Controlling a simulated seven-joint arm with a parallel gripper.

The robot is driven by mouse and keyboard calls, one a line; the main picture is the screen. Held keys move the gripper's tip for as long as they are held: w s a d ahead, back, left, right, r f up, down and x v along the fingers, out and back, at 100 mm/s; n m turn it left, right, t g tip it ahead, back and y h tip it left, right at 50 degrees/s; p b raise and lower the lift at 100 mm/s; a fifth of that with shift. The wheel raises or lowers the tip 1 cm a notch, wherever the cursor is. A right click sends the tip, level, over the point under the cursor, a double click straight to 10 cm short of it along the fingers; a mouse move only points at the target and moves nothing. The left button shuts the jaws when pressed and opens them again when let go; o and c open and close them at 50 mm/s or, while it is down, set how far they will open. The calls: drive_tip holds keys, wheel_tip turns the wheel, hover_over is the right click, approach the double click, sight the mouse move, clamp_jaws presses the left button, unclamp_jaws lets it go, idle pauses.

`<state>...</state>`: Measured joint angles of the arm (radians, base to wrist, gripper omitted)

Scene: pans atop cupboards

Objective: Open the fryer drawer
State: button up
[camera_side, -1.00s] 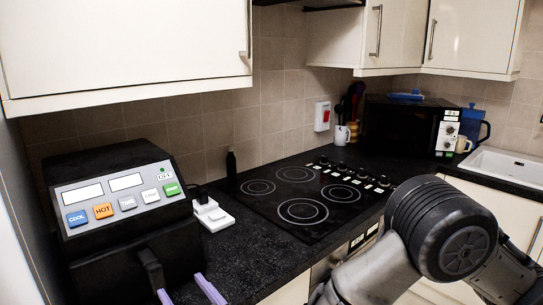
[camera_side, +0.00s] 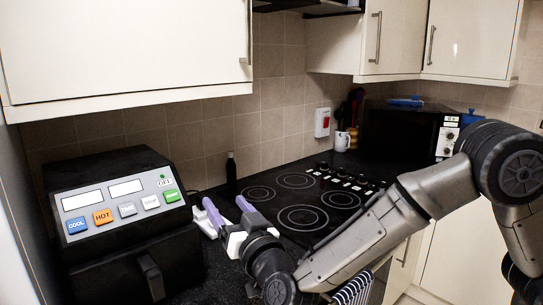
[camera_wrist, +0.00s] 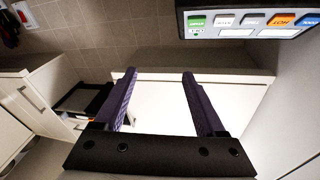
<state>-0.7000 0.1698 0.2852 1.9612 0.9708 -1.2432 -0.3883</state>
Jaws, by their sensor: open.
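The black fryer (camera_side: 112,158) stands at the left of the worktop in the side view, with a silver button panel (camera_side: 122,208). The panel also shows upside down at the top right of the wrist view (camera_wrist: 245,22). The fryer drawer (camera_side: 105,277) is below the panel and looks closed, with a black upright handle (camera_side: 151,275) on its front. My gripper (camera_side: 224,199) is open and empty, with two purple fingers apart. It is right of the fryer, above the worktop and away from the handle. In the wrist view the fingers (camera_wrist: 159,76) have nothing between them.
The black hob (camera_side: 290,205) lies to the right behind my gripper. A small dark bottle (camera_side: 231,168) stands at the wall. A white cupboard (camera_side: 125,55) hangs over the fryer. A black microwave (camera_side: 400,132) and a mug (camera_side: 342,141) are at the back right.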

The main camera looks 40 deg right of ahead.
drive_tip(key=s+d+r+y, duration=0.1)
drive_tip(key=d+r, duration=0.7)
drive_tip(key=d, duration=0.1)
drive_tip(key=shift+s+d+r+y, duration=0.15)
drive_tip(key=shift+s+r+y, duration=0.15)
drive_tip(key=shift+s, duration=0.1)
drive_tip(key=n+y, duration=0.2)
drive_tip(key=n, duration=0.3)
approach(157, 283)
drive_tip(key=shift+g, duration=0.4)
drive_tip(key=w, duration=1.1)
drive_tip(key=shift+w+d+r, duration=0.1)
drive_tip(key=shift+w+r, duration=0.05)
drive_tip(key=shift+r, duration=0.25)
